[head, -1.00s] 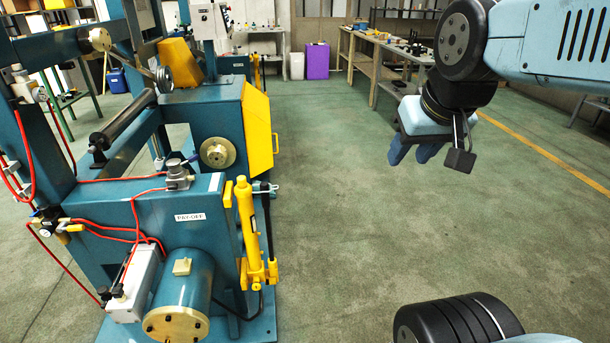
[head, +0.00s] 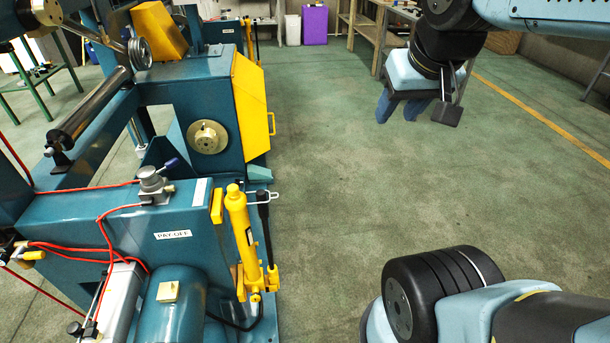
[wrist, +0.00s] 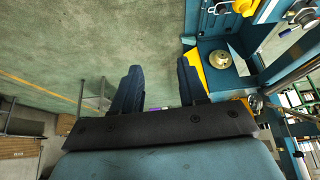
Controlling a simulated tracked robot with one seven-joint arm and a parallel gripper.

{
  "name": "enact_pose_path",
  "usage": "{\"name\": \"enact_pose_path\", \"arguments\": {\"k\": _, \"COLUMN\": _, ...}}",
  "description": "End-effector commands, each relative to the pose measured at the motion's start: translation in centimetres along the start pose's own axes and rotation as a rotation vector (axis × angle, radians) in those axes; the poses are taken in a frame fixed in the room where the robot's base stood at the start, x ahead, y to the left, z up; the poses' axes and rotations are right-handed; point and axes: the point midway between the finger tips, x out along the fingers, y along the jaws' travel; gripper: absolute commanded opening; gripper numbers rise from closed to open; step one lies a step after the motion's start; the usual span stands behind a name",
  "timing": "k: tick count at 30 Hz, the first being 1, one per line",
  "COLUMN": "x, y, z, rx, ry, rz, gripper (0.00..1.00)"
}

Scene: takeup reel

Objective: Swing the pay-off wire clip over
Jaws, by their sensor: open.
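The pay-off wire clip (head: 262,198) is a thin pale wire loop. It sticks out to the right near the top of the upright yellow cylinder (head: 242,238), around or beside a black-handled bar (head: 264,222); I cannot tell which. The clip also shows at the top of the wrist view (wrist: 219,9). The cylinder stands on the right end of the blue housing labelled PAY-OFF (head: 173,235). My gripper (head: 401,107) hangs over the aisle, up and right of the clip and well apart from it. Its blue fingers are open and empty, as the wrist view also shows (wrist: 160,75).
The blue machine with a yellow guard (head: 251,105) and brass hub (head: 207,137) fills the left side. Red hoses (head: 112,205) run over the pay-off housing. The green floor (head: 335,160) between machine and arm is clear. Benches and a purple bin (head: 314,24) stand far back.

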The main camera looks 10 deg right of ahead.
Motion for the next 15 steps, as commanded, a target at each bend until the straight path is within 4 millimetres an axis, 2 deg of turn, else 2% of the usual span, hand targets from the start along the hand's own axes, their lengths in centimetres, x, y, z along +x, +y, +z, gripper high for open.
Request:
{"name": "enact_pose_path", "arguments": {"k": 8, "x": -0.01, "y": 0.00, "z": 0.01, "rx": 0.000, "ry": 0.000, "rz": 0.000, "gripper": 0.43}}
{"name": "enact_pose_path", "arguments": {"k": 11, "x": 0.02, "y": -0.03, "z": -0.04, "rx": 0.002, "ry": -0.003, "rz": -0.001, "gripper": 0.48}}
{"name": "enact_pose_path", "arguments": {"k": 15, "x": 0.80, "y": -0.32, "z": -0.40, "rx": 0.022, "ry": -0.042, "rz": -0.016, "gripper": 0.48}}
